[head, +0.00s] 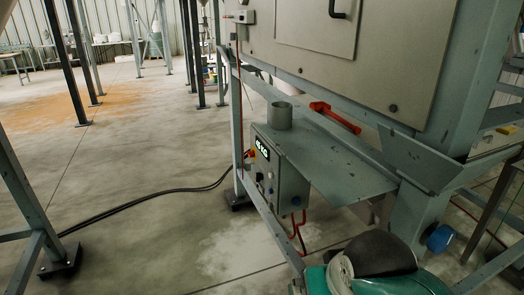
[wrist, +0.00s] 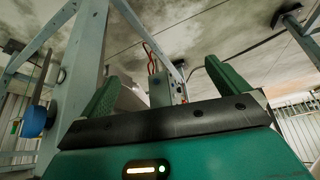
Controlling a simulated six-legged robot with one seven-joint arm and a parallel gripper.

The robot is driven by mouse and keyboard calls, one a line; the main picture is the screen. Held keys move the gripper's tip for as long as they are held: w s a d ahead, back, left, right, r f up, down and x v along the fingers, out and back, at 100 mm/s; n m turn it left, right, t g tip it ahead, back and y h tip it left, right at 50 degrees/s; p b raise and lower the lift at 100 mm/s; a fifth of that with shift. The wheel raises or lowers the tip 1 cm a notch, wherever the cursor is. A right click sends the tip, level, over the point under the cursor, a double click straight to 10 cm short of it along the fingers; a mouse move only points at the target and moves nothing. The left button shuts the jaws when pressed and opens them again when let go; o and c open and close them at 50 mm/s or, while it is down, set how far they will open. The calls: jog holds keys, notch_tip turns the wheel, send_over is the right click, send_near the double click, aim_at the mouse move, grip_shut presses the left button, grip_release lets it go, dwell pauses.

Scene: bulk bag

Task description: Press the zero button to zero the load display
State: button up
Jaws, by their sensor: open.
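A grey control box (head: 282,165) hangs on the frame under a shelf in the head view. A small lit load display (head: 262,149) is near the top of its front face, its digits hard to read. Several small knobs or buttons sit around and below the display; which is the zero button I cannot tell. The control box also shows in the wrist view (wrist: 160,90), beyond my gripper (wrist: 162,70), its front face turned away. My gripper is open, with its two green fingers spread and nothing seen between them, apart from the box.
A blue knob (head: 439,238) sits on the post at right. Black cables (head: 150,195) cross the floor. The floor left of the box is open.

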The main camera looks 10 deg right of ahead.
jog(key=shift+s, duration=0.1)
grip_shut()
dwell(1.5)
